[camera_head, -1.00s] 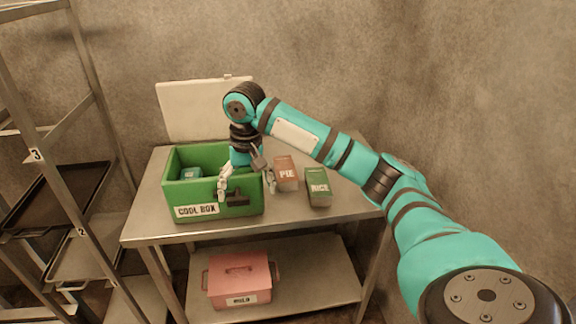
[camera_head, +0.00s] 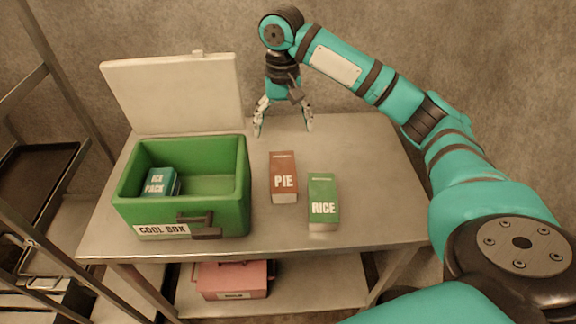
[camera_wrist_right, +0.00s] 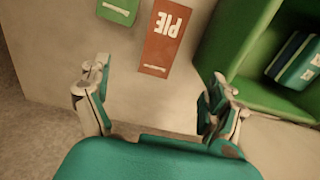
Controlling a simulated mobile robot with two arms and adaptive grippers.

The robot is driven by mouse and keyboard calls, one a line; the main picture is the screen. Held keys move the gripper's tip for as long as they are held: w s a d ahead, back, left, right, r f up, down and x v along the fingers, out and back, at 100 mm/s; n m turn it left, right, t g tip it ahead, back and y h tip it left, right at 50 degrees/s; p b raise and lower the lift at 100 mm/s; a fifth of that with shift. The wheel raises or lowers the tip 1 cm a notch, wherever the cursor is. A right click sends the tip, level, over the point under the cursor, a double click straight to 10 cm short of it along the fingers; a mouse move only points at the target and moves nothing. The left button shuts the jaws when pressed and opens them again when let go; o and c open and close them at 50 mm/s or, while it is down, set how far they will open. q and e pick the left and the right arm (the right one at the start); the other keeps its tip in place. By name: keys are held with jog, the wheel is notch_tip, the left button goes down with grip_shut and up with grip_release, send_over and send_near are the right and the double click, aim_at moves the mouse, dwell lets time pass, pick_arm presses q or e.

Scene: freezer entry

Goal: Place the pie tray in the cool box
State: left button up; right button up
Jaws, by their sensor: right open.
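The pie tray, a reddish-brown box marked PIE (camera_head: 283,180), stands on the metal table right of the cool box. It also shows in the right wrist view (camera_wrist_right: 165,38), ahead of the fingers. The green cool box (camera_head: 232,215) stands open on the table's left part, its white lid (camera_head: 172,95) raised behind it. My right gripper (camera_head: 283,131) is open and empty, behind the pie tray near the table's back edge. In the right wrist view its fingers (camera_wrist_right: 158,105) are spread wide with nothing between them. My left gripper is not in view.
A teal ice pack (camera_head: 161,183) lies in the cool box's left part; its right part is empty. A green RICE box (camera_head: 322,200) stands just right of the pie tray. A pink box (camera_head: 232,279) sits on the lower shelf. A metal rack (camera_head: 62,120) stands at left.

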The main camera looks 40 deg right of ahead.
send_over(283, 171)
notch_tip(283, 171, down, 6)
jog(key=shift+s+r+p, duration=0.1)
jog(key=shift+r+p, duration=0.15)
jog(key=shift+p, duration=0.1)
notch_tip(283, 171, down, 5)
jog(key=shift+d, duration=0.15)
jog(key=shift+f+p, duration=0.15)
jog(key=shift+p, duration=0.15)
jog(key=shift+f, duration=0.4)
notch_tip(283, 171, down, 4)
jog(key=shift+r+p, duration=0.15)
jog(key=shift+p, duration=0.4)
jog(key=shift+f, duration=0.35)
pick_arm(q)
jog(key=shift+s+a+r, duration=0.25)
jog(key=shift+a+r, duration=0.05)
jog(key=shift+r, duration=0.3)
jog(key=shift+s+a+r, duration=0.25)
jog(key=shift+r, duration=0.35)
pick_arm(e)
jog(key=shift+c, duration=0.2)
